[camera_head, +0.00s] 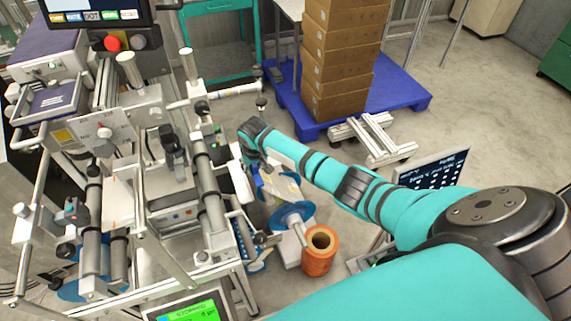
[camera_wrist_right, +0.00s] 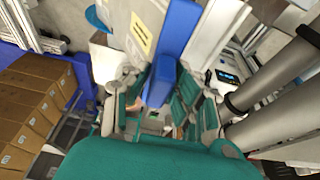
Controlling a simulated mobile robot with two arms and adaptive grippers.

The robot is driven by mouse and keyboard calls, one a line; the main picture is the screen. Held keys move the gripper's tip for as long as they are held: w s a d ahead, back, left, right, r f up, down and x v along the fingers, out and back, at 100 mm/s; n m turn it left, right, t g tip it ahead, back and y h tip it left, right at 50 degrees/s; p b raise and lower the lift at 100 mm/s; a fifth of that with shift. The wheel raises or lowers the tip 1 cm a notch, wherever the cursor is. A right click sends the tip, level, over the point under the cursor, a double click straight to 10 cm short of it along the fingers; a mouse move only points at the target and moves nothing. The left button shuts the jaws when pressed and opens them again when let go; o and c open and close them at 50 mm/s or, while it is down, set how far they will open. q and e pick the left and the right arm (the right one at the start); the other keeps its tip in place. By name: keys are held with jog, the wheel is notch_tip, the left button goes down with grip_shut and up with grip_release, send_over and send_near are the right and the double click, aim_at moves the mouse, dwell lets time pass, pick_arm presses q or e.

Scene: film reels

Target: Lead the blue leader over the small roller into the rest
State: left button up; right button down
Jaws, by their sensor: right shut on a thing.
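My right gripper (camera_head: 257,170) is beside the right side of the machine, its arm coming in from the right. In the right wrist view the fingers (camera_wrist_right: 160,98) are shut on the blue leader (camera_wrist_right: 161,78), whose blue strip runs up between them. A small piece of the blue leader (camera_head: 258,181) shows just below the gripper in the head view. Pale film with a yellow label (camera_wrist_right: 141,34) lies beside the strip. Grey rollers (camera_wrist_right: 268,85) stand to the right in the wrist view, apart from the leader. I cannot tell which part is the small roller or the rest. My left gripper is not in view.
A blue reel (camera_head: 292,214) and an orange roll (camera_head: 320,252) sit below the gripper. The machine frame with long grey rollers (camera_head: 212,185) fills the left. Stacked boxes (camera_head: 340,60) stand on a blue pallet (camera_head: 408,94) behind. The floor at upper right is open.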

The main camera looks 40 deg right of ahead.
notch_tip(320, 180, up, 5)
jog(key=p, duration=0.4)
send_over(240, 182)
jog(key=s, duration=0.1)
jog(key=shift+r, duration=0.1)
dwell(0.6)
dwell(1.5)
notch_tip(240, 182, down, 3)
jog(key=b, duration=0.7)
jog(key=shift+f+b, duration=0.2)
jog(key=shift+b, duration=0.2)
jog(key=shift+f, duration=0.4)
jog(key=shift+f+b, duration=0.75)
jog(key=shift+f, duration=0.8)
jog(key=shift+f+b, duration=0.4)
jog(key=shift+f, duration=0.55)
